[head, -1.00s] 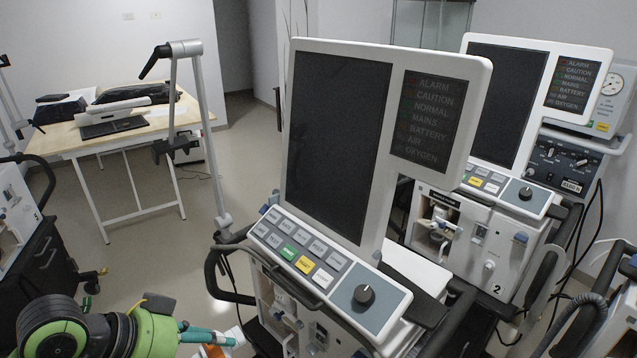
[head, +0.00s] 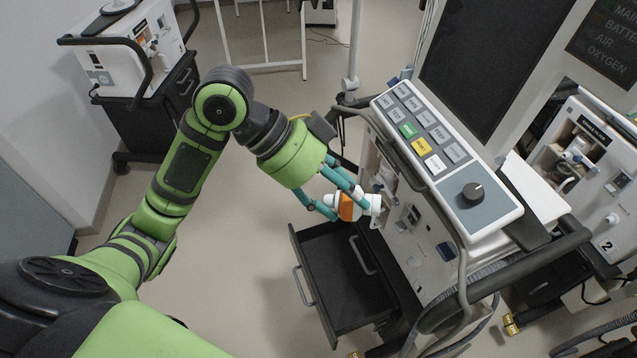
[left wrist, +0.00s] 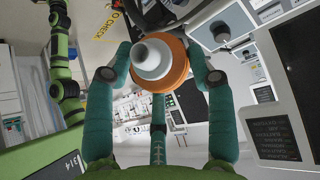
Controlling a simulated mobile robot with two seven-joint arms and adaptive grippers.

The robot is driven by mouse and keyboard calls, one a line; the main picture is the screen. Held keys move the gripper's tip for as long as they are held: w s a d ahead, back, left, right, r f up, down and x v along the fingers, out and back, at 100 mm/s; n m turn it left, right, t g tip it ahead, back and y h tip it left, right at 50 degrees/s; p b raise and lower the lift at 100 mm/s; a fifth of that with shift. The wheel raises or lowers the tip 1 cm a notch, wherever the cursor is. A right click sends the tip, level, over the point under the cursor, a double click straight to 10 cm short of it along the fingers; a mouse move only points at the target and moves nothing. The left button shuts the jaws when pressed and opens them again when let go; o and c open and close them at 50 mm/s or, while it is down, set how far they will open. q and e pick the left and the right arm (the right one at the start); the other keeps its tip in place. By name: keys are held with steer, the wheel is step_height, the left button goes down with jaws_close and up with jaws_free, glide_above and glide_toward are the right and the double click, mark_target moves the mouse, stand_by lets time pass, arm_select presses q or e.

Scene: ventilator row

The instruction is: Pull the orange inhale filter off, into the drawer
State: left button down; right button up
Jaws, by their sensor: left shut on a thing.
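The orange inhale filter (head: 347,207) has an orange band between white ends. It lies at the left side of the near ventilator (head: 410,232), beside a white fitting there; I cannot tell whether the two are still joined. My left gripper (head: 338,200) has its teal fingers closed around the filter. In the left wrist view the filter (left wrist: 172,76) sits between the fingers, its white stub facing the camera. The black drawer (head: 309,232) is open below the filter and looks empty. My right gripper is not in view.
The ventilator's control panel (head: 425,135) and dark screen stand right of the filter. A black handle rail (head: 470,285) runs along its front. A second ventilator (head: 590,170) stands at the right, another machine (head: 125,55) at the upper left. Floor left of the drawer is clear.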

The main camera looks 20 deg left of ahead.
arm_select(q)
steer(key=d+r+m+g, duration=0.3)
steer(key=d+m, duration=0.1)
steer(key=d, duration=0.2)
step_height(320, 180, up, 4)
steer(key=r+n+t, duration=0.1)
steer(key=n+t, duration=0.2)
glide_above(355, 204)
steer(key=shift+f, duration=0.25)
steer(key=shift+w+d+r+n, duration=0.1)
steer(key=shift+w+n, duration=0.05)
steer(key=shift+n, duration=0.15)
steer(key=w+d+n+t+y, duration=0.1)
steer(key=w+d+n+t, duration=0.3)
steer(key=d, duration=0.5)
steer(key=s+a+f+m+g+y, duration=0.1)
steer(key=a+f+m+g, duration=0.3)
steer(key=f+m+g, duration=0.5)
steer(key=m+g+y, duration=0.1)
steer(key=m+g, duration=0.2)
steer(key=m, duration=0.4)
steer(key=shift+s+a+m+g, duration=0.25)
steer(key=shift+a+m+g, duration=0.1)
steer(key=shift+m+g, duration=0.05)
steer(key=shift+f, duration=0.15)
